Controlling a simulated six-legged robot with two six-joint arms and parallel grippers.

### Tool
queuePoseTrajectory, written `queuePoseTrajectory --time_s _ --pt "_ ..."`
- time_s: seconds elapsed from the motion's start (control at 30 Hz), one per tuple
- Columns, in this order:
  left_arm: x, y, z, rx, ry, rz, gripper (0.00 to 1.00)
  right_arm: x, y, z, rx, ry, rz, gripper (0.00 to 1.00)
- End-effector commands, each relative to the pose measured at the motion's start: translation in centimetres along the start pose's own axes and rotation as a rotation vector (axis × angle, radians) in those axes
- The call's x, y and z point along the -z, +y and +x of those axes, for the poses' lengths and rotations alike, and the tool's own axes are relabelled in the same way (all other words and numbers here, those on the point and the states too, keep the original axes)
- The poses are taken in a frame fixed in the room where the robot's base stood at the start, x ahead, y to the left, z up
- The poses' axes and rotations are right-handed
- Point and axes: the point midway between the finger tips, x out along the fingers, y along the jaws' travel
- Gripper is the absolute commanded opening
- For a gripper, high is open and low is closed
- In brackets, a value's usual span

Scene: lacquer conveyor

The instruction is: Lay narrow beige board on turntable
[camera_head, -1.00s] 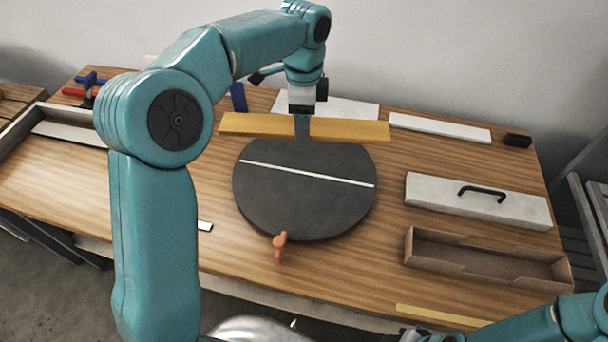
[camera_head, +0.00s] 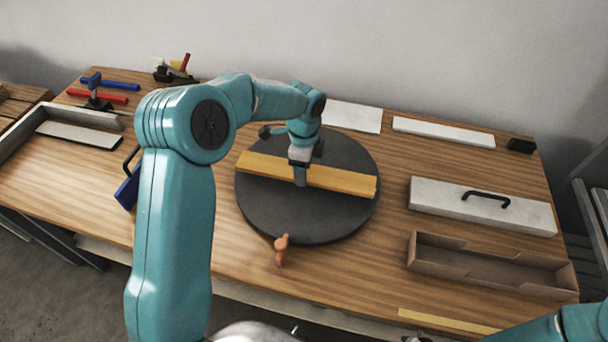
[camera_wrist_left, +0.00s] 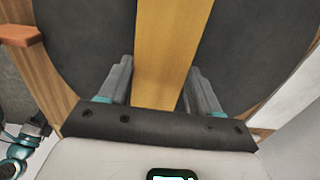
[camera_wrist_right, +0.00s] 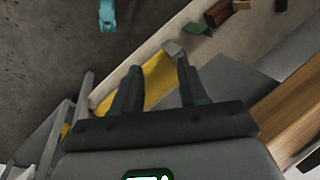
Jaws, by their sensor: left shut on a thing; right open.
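The narrow beige board (camera_head: 338,180), yellowish beige, lies flat across the middle of the round dark grey turntable (camera_head: 270,220). My left gripper (camera_head: 300,178) is shut on the board near its middle, from above. In the left wrist view the board (camera_wrist_left: 170,50) runs between the two fingers of the left gripper (camera_wrist_left: 158,82), over the dark disc. I cannot tell whether the board touches the disc. The turntable's white line is hidden. My right gripper (camera_wrist_right: 158,85) is open, away from the turntable, beyond the table's front edge.
An orange handle (camera_head: 281,247) sticks out at the turntable's front. To the right are a white lid with a black handle (camera_head: 480,205) and an open cardboard box (camera_head: 480,268). White boards (camera_head: 443,132) lie behind. A yellow strip (camera_head: 448,321) lies at the front right edge.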

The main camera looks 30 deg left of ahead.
Motion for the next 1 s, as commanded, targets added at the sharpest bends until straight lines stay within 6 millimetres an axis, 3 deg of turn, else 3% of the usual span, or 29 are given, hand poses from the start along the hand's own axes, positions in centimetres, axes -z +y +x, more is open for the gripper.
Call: queuePoseTrajectory --time_s 0.2,0.63,0.67,0.7,1.0 --pt "0.0 0.1 3.3 -0.004 -0.001 0.0 0.23 0.0 -0.1 -0.3 0.0 0.0 0.0 0.43" --pt "0.0 0.1 4.2 -0.001 0.0 0.0 0.23 0.0 0.1 0.1 0.0 0.0 0.0 0.43" --pt "0.0 0.1 4.0 -0.002 0.0 0.0 0.73 0.0 0.0 0.0 0.0 0.0 0.0 0.43" --pt "0.0 0.1 4.0 -0.002 0.0 0.0 0.86 0.0 0.0 0.0 0.0 0.0 0.0 0.43" --pt "0.0 0.1 3.9 -0.002 0.0 0.0 0.89 0.0 0.0 -0.1 0.0 0.0 0.0 0.43"
